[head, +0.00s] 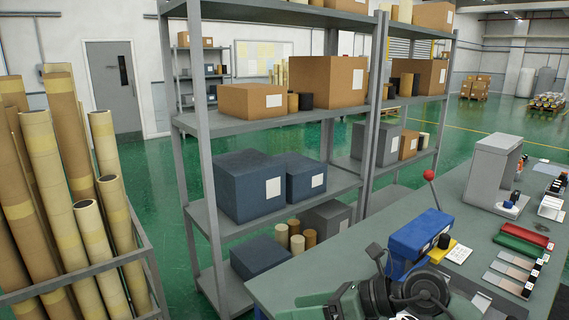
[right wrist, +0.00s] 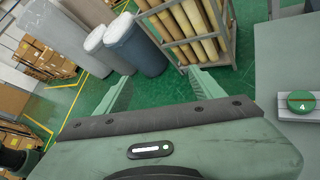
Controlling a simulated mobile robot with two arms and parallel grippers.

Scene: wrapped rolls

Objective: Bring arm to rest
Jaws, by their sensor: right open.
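My right gripper (right wrist: 160,73) shows its two green fingers spread wide apart in the right wrist view. Nothing is between them; the green floor shows through the gap. In the head view, green and dark parts of my right arm are at the bottom right, in front of the grey table (head: 330,270). The fingertips are hard to make out there. My left gripper is not in view.
A blue box-shaped device (head: 420,236) and a red-knobbed lever (head: 429,176) are on the table. A shelf rack (head: 260,121) holds boxes and rolls. Tall wrapped rolls (head: 45,165) stand in a frame at left.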

